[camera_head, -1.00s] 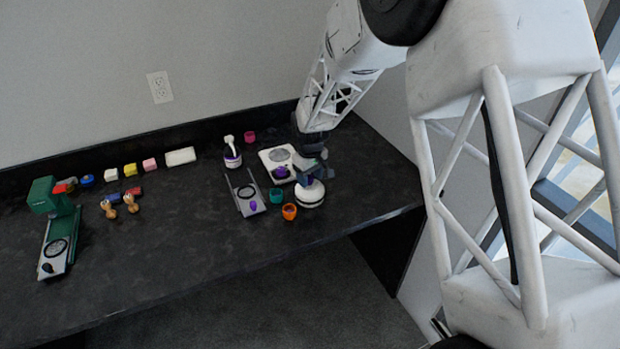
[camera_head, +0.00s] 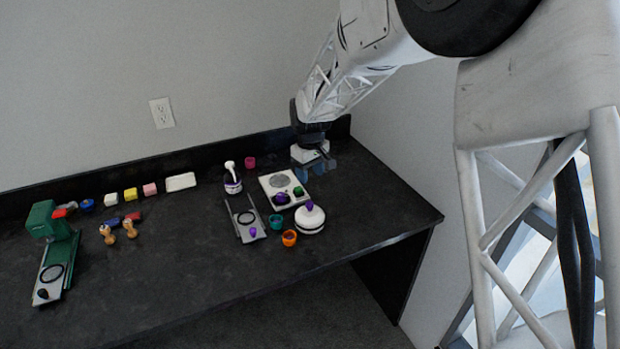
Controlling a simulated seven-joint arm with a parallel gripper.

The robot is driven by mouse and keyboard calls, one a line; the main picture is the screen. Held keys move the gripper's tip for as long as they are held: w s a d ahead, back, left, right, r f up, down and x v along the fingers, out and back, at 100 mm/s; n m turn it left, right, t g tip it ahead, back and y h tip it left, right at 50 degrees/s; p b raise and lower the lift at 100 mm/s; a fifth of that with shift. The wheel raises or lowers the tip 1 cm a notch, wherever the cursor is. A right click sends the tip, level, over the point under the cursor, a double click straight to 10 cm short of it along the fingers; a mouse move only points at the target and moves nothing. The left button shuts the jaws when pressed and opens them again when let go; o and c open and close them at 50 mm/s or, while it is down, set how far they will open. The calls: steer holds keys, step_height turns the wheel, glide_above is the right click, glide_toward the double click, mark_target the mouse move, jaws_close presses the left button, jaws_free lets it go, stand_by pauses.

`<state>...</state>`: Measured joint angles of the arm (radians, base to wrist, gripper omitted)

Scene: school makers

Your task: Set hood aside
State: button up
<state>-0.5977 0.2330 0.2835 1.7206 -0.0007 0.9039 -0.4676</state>
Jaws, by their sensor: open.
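A white round dome with a purple knob on top (camera_head: 309,220), which looks like the hood, stands upright on the dark worktop at the right of the group of items. A white plate with a grey disc (camera_head: 279,182) lies behind and left of it, with a dark purple piece (camera_head: 281,198) and a green piece (camera_head: 298,191) at its front. My gripper (camera_head: 317,170) is open and empty, behind the dome and near the plate's right side, apart from the dome. Its fingertips are small and dark in this view.
A teal cup (camera_head: 276,222) and an orange cup (camera_head: 289,238) stand close to the dome. A green press (camera_head: 50,240) stands far left. The worktop's right end is clear.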

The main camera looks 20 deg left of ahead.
steer(key=shift+d+r, duration=0.1)
stand_by(0.8)
steer(key=s+d+r+m, duration=0.2)
steer(key=s+d+r, duration=0.25)
steer(key=d, duration=0.45)
steer(key=s+d+r+m+t, duration=0.1)
steer(key=s+d+r+m, duration=0.15)
steer(key=d+r, duration=0.45)
steer(key=s+d+r+m, duration=0.1)
steer(key=s+d+r, duration=0.3)
steer(key=d, duration=0.7)
steer(key=s+d+m, duration=0.3)
steer(key=s+d, duration=0.6)
steer(key=s, duration=0.4)
steer(key=s+d+f+m+t, duration=0.1)
steer(key=s+d+m, duration=0.3)
steer(key=s+d, duration=0.5)
steer(key=s, duration=0.4)
steer(key=shift+s+d+f+t, duration=0.15)
steer(key=shift+d+f+t, duration=0.15)
steer(key=shift+d, duration=0.05)
